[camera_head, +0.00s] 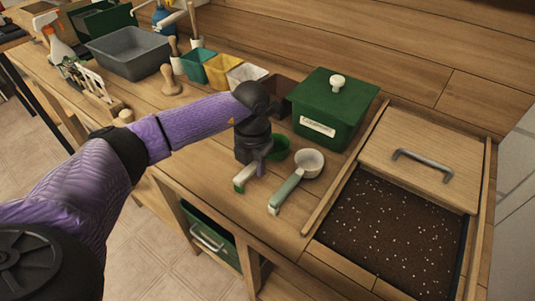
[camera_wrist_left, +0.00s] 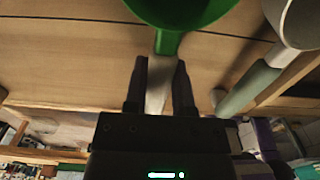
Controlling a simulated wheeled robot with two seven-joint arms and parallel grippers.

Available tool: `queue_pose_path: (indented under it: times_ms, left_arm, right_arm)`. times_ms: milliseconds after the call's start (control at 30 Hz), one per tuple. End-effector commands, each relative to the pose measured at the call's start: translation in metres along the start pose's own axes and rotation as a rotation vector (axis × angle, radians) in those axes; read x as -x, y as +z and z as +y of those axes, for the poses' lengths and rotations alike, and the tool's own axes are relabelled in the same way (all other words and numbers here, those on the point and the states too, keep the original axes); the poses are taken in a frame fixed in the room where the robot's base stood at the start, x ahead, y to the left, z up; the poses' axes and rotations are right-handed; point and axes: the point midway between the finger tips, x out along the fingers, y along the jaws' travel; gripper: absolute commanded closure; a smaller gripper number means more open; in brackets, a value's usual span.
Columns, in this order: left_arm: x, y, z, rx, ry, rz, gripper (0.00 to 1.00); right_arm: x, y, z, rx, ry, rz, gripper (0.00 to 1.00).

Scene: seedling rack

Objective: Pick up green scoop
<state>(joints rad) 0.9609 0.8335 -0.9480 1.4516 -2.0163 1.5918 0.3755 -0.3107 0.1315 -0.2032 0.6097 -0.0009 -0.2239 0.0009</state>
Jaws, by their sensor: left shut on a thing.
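The green scoop (camera_head: 279,147) is at the front of the wooden bench, its bowl partly hidden behind my left gripper (camera_head: 260,161). Its pale handle with a green end sticks out toward the bench's front edge. In the left wrist view, the green bowl (camera_wrist_left: 180,12) is at the top. My left gripper's fingers (camera_wrist_left: 160,85) are shut on both sides of the pale handle just below the bowl. I cannot tell whether the scoop touches the bench. My right gripper is not in view.
A white scoop with a grey-green handle (camera_head: 288,190) lies close to the right. Behind stands a lidded green box (camera_head: 333,105). A soil bin (camera_head: 313,222) with a wooden lid (camera_head: 415,150) is at the right. Small coloured pots, including a yellow one (camera_head: 222,70), stand behind my arm.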

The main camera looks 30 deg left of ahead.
Motion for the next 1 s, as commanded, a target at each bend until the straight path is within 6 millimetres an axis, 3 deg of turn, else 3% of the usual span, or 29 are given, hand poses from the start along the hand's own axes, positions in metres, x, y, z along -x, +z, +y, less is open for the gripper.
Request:
queue_pose_path:
  times_ms: [267,500,633,967,1000]
  left_arm:
    - [0.004,0.0,0.0,0.0,0.0,-0.002,1.0]
    - [0.066,0.001,0.0,-0.001,0.0,-0.007,1.0]
    - [0.091,0.001,0.0,0.0,0.0,-0.004,1.0]
    - [0.101,0.0,0.0,0.0,0.0,-0.001,1.0]
    - [0.1,0.0,0.0,0.0,0.0,-0.001,0.75]
  right_arm:
    - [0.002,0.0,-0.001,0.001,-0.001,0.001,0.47]
    - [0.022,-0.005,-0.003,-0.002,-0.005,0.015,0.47]
    - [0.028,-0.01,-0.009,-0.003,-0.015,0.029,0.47]
    - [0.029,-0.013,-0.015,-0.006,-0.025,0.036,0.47]
    - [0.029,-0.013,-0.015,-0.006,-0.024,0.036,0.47]
